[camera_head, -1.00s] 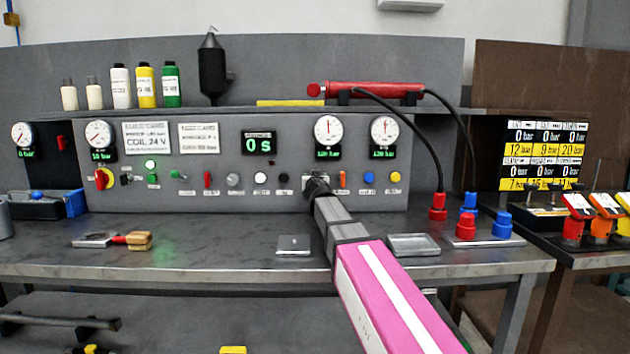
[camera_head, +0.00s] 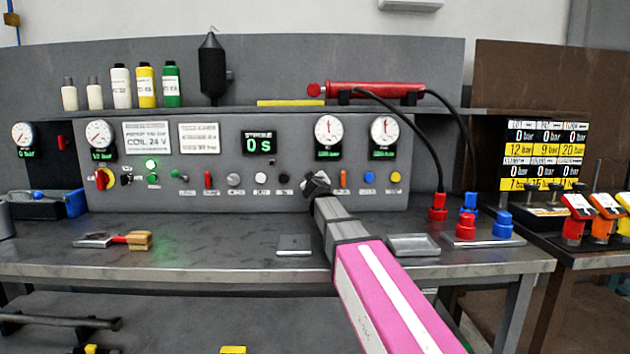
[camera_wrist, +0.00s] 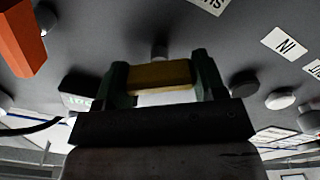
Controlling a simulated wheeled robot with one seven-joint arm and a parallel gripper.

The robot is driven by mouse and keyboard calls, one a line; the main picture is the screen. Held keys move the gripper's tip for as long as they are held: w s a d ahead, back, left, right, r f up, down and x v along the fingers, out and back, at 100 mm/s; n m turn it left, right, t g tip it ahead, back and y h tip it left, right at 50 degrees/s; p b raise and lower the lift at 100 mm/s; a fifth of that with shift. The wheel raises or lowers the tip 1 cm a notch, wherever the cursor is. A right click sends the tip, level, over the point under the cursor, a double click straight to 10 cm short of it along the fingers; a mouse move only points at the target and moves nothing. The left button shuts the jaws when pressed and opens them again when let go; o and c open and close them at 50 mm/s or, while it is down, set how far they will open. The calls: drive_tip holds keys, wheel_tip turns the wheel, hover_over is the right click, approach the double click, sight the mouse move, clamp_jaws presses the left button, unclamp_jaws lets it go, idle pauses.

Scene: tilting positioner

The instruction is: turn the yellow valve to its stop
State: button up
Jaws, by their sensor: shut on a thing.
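The yellow valve (camera_wrist: 160,74) shows in the wrist view as a yellow handle bar between my two fingers, on a grey panel. My gripper (camera_wrist: 163,84) is shut on it, with one dark finger at each end of the bar. In the head view my gripper (camera_head: 316,184) is at the control panel (camera_head: 222,204), between a black button (camera_head: 283,178) and an orange lever (camera_head: 342,178). There it hides the valve. The valve's stop cannot be made out.
The orange lever (camera_wrist: 22,38) is close on the left in the wrist view; a dark knob (camera_wrist: 243,84) and a white knob (camera_wrist: 280,98) are on the right. Below the panel, the bench (camera_head: 205,240) holds a brush (camera_head: 135,240), a small plate (camera_head: 294,245) and a tray (camera_head: 412,245).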

drive_tip(key=n, duration=0.5)
drive_tip(key=shift+a+f+n, duration=0.1)
drive_tip(key=shift+n, duration=0.2)
drive_tip(key=n, duration=0.5)
drive_tip(key=shift+f+n, duration=0.1)
drive_tip(key=shift+n, duration=0.2)
drive_tip(key=o, duration=0.9)
drive_tip(key=shift+s, duration=0.1)
drive_tip(key=s, duration=1)
drive_tip(key=shift+s, duration=0.3)
